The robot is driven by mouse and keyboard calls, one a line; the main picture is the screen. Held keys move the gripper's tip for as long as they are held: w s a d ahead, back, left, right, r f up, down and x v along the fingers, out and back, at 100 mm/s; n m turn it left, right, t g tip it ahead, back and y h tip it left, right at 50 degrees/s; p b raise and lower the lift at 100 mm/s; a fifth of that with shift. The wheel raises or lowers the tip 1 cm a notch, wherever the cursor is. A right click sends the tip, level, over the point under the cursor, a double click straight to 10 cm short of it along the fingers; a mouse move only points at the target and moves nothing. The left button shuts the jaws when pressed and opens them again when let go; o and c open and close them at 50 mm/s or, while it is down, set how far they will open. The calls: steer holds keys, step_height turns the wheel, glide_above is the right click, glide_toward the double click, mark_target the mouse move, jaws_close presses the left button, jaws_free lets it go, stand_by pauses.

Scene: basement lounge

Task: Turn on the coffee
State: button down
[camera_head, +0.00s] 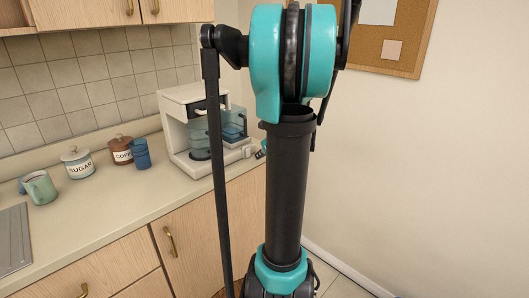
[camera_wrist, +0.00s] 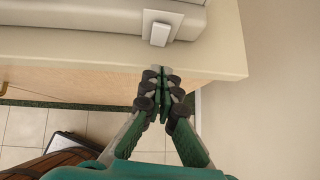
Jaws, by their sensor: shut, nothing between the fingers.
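A white coffee maker (camera_head: 180,105) stands on the counter by the tiled wall, with a glass carafe (camera_head: 199,140) in it. My arm hides part of its right side. In the wrist view, the machine's pale base (camera_wrist: 90,14) runs along the top edge, with a small white switch (camera_wrist: 160,33) on its front. My gripper (camera_wrist: 163,72) is shut and empty. Its fingertips are at the counter's front edge, just below the switch in the picture and apart from it. In the head view, a small bit of the gripper (camera_head: 261,149) shows beside the machine's base, mostly hidden by my arm.
The counter (camera_head: 120,195) also holds a sugar jar (camera_head: 77,163), a coffee jar (camera_head: 121,149), a blue cup (camera_head: 142,154) and a green mug (camera_head: 40,188). A sink edge (camera_head: 14,240) is at far left. The counter front before the machine is clear. A wall (camera_head: 430,170) stands at right.

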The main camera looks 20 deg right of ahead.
mark_target(247, 155)
steer(key=shift+w+a, duration=0.25)
steer(key=shift+w, duration=0.65)
steer(key=shift+w+a, duration=0.2)
steer(key=shift+w, duration=0.7)
steer(key=shift+w, duration=0.15)
steer(key=shift+w+r, duration=0.1)
steer(key=shift+w, duration=0.05)
steer(key=shift+s+a, duration=0.35)
steer(key=shift+a, duration=0.4)
